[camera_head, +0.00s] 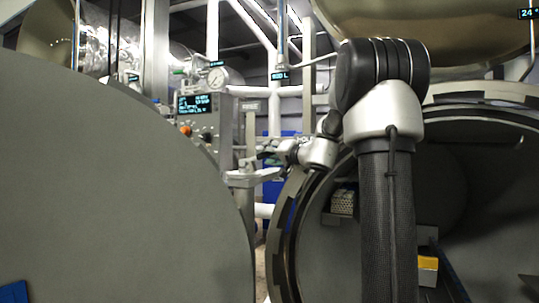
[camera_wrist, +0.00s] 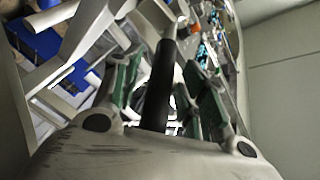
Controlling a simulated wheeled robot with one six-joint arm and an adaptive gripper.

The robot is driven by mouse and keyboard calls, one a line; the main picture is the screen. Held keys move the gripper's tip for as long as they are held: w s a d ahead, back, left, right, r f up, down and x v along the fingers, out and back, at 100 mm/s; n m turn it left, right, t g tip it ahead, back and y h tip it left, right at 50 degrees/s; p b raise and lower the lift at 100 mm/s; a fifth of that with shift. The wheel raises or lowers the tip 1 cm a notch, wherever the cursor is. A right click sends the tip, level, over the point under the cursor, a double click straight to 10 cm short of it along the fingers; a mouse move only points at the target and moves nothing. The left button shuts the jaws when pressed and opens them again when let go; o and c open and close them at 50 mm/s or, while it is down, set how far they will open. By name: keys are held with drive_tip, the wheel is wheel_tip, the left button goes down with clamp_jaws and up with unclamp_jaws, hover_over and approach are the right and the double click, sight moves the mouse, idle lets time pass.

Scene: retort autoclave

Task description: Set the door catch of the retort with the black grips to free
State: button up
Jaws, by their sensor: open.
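My gripper (camera_head: 270,152) is at the gap between the grey retort door and the vessel mouth, small and partly hidden in the head view. In the wrist view its two fingers with green pads (camera_wrist: 168,82) are open. A black bar-shaped grip (camera_wrist: 158,88) lies lengthwise between the fingers, with the left pad close beside it. I cannot tell whether either pad touches it. The large grey round door (camera_head: 115,190) fills the left of the head view and stands swung open. The catch's setting cannot be read.
The open vessel mouth (camera_head: 285,235) is at the right, behind my arm, with a yellow box (camera_head: 428,268) inside. A control panel (camera_head: 193,104) with an orange button stands behind the door, below a round gauge (camera_head: 216,77). Pipes and a blue surface are behind.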

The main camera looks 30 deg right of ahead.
clamp_jaws()
drive_tip(key=shift+r, duration=0.1)
